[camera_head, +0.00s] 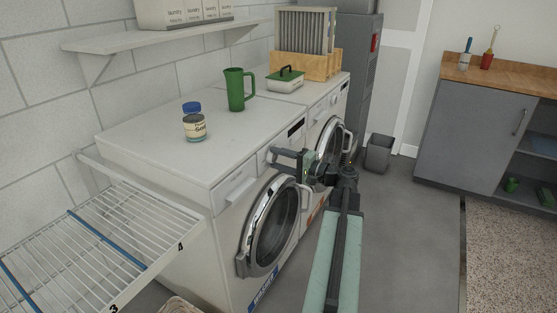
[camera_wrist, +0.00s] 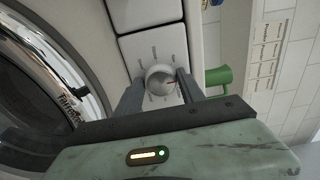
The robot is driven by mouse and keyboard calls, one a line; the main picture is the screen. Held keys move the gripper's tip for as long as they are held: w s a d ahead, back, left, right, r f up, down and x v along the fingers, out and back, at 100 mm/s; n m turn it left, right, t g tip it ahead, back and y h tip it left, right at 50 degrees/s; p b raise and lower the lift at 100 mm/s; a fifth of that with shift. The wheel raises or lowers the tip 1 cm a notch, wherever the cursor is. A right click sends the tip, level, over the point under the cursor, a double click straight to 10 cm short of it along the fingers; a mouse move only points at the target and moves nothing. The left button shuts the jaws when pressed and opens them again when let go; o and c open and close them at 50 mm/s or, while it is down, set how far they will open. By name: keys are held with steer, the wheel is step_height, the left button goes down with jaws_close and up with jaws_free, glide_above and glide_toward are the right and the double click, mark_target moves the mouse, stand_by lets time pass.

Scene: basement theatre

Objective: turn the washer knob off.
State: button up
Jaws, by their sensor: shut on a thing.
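The washer (camera_head: 225,200) is white with a round door and stands nearest in the row of two machines. Its knob (camera_wrist: 159,79) is a round, pale dial in the wrist view, with marks around it on the panel. My gripper (camera_wrist: 160,85) has one finger on each side of the knob and is shut on it. In the head view my gripper (camera_head: 274,155) reaches left to the washer's front panel. I cannot tell which setting the knob points to.
A jar with a blue lid (camera_head: 194,122), a green pitcher (camera_head: 237,90) and a green-lidded box (camera_head: 286,80) stand on the machines. A wire drying rack (camera_head: 90,245) is at the lower left. A grey bin (camera_head: 379,153) stands beyond. Grey floor is open at right.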

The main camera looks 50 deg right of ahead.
steer(key=o, duration=1.3)
steer(key=v, duration=0.8)
